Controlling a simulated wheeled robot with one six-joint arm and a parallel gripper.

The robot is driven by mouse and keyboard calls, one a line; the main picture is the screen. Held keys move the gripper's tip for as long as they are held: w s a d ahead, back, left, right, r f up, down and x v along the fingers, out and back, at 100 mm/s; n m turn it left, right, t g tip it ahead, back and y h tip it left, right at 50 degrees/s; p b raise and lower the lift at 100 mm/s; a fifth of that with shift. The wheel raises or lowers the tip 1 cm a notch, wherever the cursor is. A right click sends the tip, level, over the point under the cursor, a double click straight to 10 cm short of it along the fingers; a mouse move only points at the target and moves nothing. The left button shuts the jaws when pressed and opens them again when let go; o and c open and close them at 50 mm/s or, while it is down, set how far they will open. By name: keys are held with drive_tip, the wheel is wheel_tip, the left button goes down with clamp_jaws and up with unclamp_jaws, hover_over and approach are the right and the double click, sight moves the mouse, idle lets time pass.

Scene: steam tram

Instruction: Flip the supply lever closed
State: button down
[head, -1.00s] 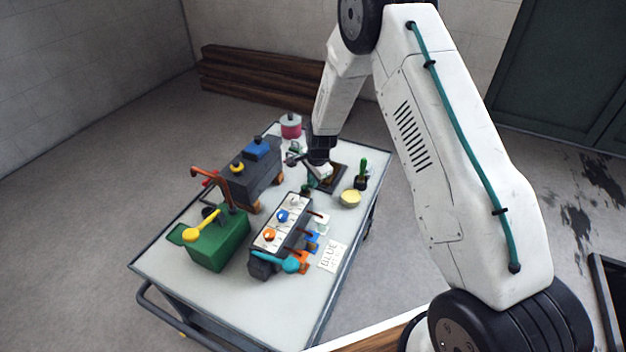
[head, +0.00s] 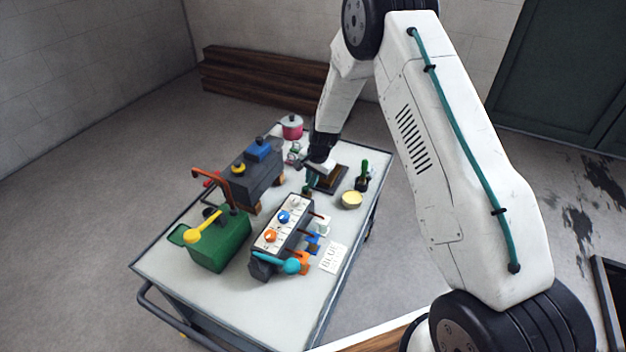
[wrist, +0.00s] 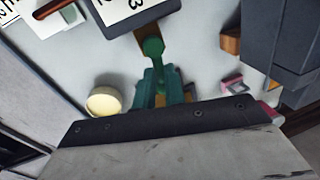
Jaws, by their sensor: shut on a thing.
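A dark box (head: 262,262) with white numbered plates stands on the cart. A green knob (wrist: 152,47) on a brown stem sticks out from its far end; it also shows small in the head view (head: 308,187). My gripper (wrist: 163,75) is at this knob, with its two teal fingers close together. The jaws are shut on the green-knobbed lever, though the contact is partly hidden. No label in view names the supply lever. A turquoise lever (head: 275,260) lies across the near end of the box, apart from my gripper.
The cart top (head: 300,310) is clear at the front. A green box (head: 218,245) with a yellow handle and a dark machine (head: 258,180) stand left. A cream bowl (head: 351,200) and a green-handled tool (head: 363,178) stand right. A "BLUE" card (head: 333,257) lies beside the box.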

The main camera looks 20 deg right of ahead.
drive_tip(key=shift+w+a+n, duration=0.1)
drive_tip(key=shift+w+n, duration=0.05)
drive_tip(key=shift+n, duration=0.45)
drive_tip(key=c, duration=1.5)
unclamp_jaws()
drive_tip(key=r, duration=0.5)
drive_tip(key=s+d+r, duration=0.1)
drive_tip(key=r, duration=0.1)
drive_tip(key=shift+r, duration=0.35)
